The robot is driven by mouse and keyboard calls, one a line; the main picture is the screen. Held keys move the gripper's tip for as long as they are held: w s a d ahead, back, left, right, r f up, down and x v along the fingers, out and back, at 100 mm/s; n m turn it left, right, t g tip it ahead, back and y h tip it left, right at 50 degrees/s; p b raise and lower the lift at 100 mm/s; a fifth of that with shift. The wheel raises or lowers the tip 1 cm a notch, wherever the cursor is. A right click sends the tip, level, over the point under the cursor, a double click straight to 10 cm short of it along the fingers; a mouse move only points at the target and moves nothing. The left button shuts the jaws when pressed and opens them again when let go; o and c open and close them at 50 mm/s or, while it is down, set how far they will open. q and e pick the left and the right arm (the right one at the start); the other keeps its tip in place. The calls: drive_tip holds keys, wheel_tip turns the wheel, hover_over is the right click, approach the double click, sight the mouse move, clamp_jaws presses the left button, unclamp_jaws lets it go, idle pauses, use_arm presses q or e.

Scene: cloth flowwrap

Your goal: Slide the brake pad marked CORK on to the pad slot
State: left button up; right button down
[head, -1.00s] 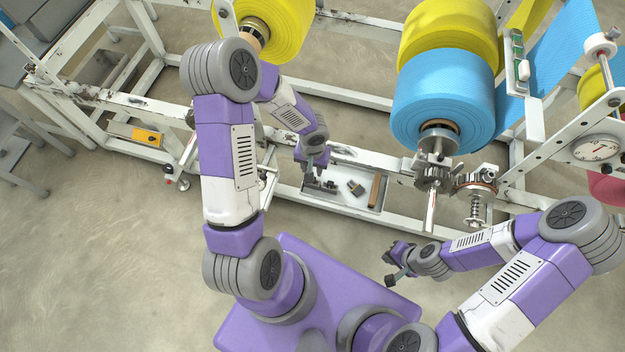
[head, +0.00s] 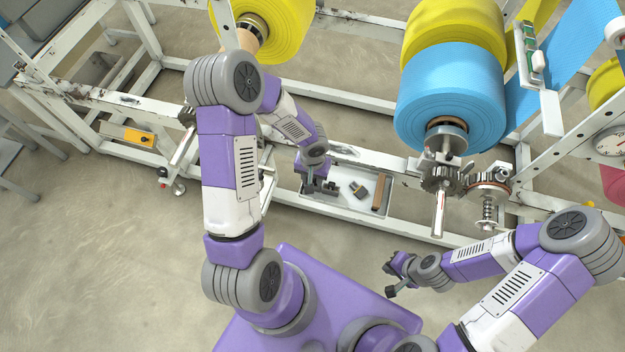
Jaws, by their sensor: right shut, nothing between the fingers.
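A shallow light tray (head: 345,207) on the machine's lower rail holds small parts. A dark block (head: 358,188) lies near its middle and a brown strip (head: 379,192) at its right end. A dark part (head: 328,187) lies at the left end. No CORK marking is readable, so I cannot tell which is that pad. My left gripper (head: 309,186) points down at the tray's left end, against or just over the dark part; its jaws are too small to judge. My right gripper (head: 388,281) is shut and empty, away from the machine. The pad slot is not clearly visible; a brake-like disc with a spring (head: 488,195) stands right of the tray.
A blue roll (head: 448,98) on a shaft with a gear (head: 440,180) stands above and right of the tray. Yellow rolls, white frame rails and a dial gauge (head: 610,145) surround it. The floor in front of the tray is open.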

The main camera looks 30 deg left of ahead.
use_arm(q)
clamp_jaws()
drive_tip(key=shift+r+p, duration=1.85)
drive_tip(key=shift+r, duration=0.7)
drive_tip(key=shift+c, duration=1.8)
unclamp_jaws()
clamp_jaws()
